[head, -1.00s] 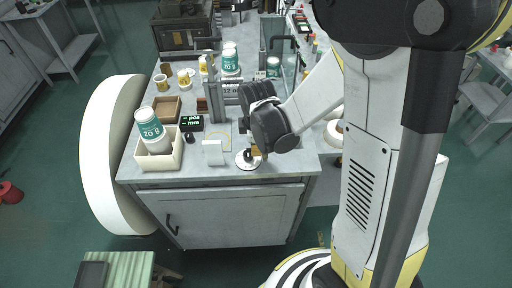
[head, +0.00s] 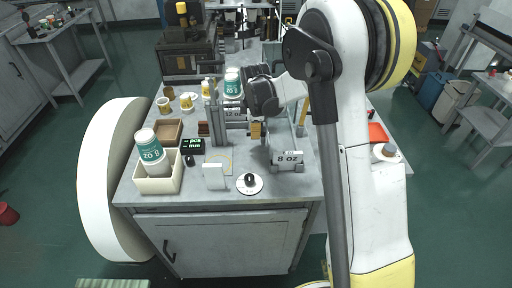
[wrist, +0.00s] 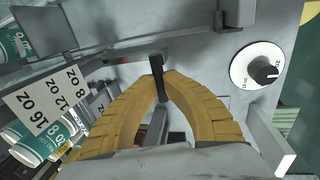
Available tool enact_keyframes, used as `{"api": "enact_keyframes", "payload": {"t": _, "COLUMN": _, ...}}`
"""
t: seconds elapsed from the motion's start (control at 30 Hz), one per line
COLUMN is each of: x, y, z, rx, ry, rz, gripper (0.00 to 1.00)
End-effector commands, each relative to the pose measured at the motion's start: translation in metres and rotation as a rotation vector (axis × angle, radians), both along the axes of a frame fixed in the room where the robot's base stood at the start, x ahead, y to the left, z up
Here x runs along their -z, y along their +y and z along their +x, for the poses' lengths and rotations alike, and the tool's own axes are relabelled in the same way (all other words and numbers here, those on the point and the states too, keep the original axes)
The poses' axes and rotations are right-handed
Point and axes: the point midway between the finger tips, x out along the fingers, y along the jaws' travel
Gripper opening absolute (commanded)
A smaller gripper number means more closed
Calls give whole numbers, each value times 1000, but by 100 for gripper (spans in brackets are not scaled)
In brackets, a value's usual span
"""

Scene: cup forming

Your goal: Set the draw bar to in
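My gripper (head: 256,130) is over the bench at the metal fixture, behind the white dial in the head view. In the wrist view its yellow fingers (wrist: 160,78) bow inward and their tips close on a slim black handle, which I take for the draw bar (wrist: 156,66). The handle stands between the fingertips, and its lower end is partly hidden by them. In the head view the handle is hidden by the gripper. The white dial with a black knob (head: 249,184) sits at the bench's front, also at upper right in the wrist view (wrist: 262,70).
A white upright plate (head: 214,176), a box holding a cup (head: 158,184) and a black display (head: 193,145) are to the left. A size sign (wrist: 45,100) and cups show at left in the wrist view.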

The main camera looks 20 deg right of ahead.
Motion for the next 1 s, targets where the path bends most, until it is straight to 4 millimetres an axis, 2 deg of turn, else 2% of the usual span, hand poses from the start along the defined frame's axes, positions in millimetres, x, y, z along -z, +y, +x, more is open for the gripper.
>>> {"api": "enact_keyframes", "payload": {"t": 0.2, "x": 1, "y": -7, "z": 21, "rx": 1, "ry": 1, "rz": 0, "gripper": 0}}
{"api": "enact_keyframes", "payload": {"t": 0.6, "x": 1, "y": -9, "z": 25, "rx": 0, "ry": -2, "rz": -2, "gripper": 0}}
{"api": "enact_keyframes", "payload": {"t": 0.7, "x": 1, "y": -9, "z": 25, "rx": 0, "ry": -2, "rz": -1, "gripper": 35}}
{"api": "enact_keyframes", "payload": {"t": 1.0, "x": 0, "y": -8, "z": 25, "rx": 0, "ry": 0, "rz": 0, "gripper": 36}}
